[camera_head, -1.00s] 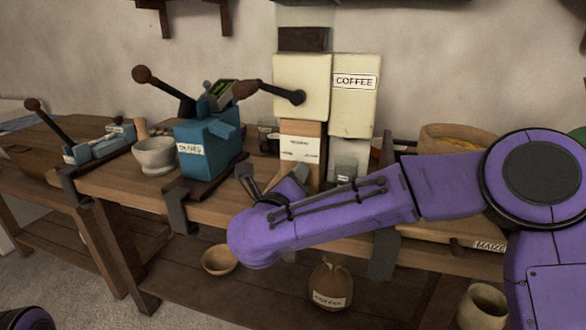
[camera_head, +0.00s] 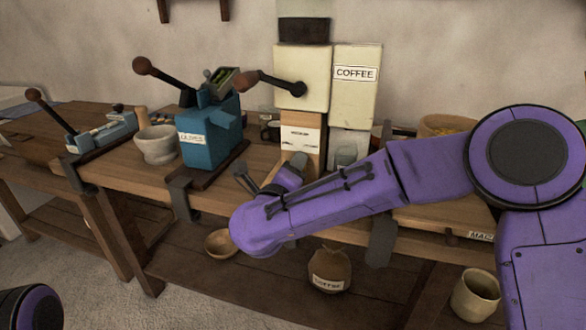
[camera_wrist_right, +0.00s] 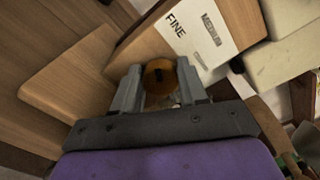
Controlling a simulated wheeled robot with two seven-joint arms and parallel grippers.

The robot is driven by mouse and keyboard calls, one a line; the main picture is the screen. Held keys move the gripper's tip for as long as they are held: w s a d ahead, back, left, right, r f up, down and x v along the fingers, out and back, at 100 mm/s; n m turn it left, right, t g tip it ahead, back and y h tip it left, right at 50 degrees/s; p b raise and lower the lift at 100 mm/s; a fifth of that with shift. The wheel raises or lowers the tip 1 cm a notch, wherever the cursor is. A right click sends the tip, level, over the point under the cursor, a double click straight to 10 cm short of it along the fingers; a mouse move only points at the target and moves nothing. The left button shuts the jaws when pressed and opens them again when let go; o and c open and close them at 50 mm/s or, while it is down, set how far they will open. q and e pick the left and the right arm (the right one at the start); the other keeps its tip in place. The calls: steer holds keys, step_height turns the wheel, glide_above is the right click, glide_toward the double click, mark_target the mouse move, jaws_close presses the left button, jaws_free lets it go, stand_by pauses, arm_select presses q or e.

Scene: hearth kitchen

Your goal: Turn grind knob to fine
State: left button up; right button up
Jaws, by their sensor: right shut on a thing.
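The cream coffee grinder (camera_head: 302,78) stands on the bench on a wooden body with a white scale label (camera_head: 301,137). In the right wrist view the label (camera_wrist_right: 205,35) reads FINE and MEDIUM. The round brown grind knob (camera_wrist_right: 160,76), with a dark mark on its face, sits below the label, close to FINE. My right gripper (camera_wrist_right: 159,88) has a finger on each side of the knob and is shut on it. In the head view my right gripper (camera_head: 272,174) is at the front of the grinder, and the knob is hidden. My left gripper is out of view.
A blue press (camera_head: 209,140) and a stone mortar (camera_head: 157,146) stand left of the grinder. The grinder's crank handle (camera_head: 270,79) sticks out leftward. A wooden bowl (camera_head: 221,243) and a coffee sack (camera_head: 329,270) are on the lower shelf.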

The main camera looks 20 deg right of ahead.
steer(key=o, duration=1)
steer(key=v, duration=1)
steer(key=shift+s+a, duration=0.2)
steer(key=shift+s, duration=0.05)
steer(key=shift+f, duration=0.1)
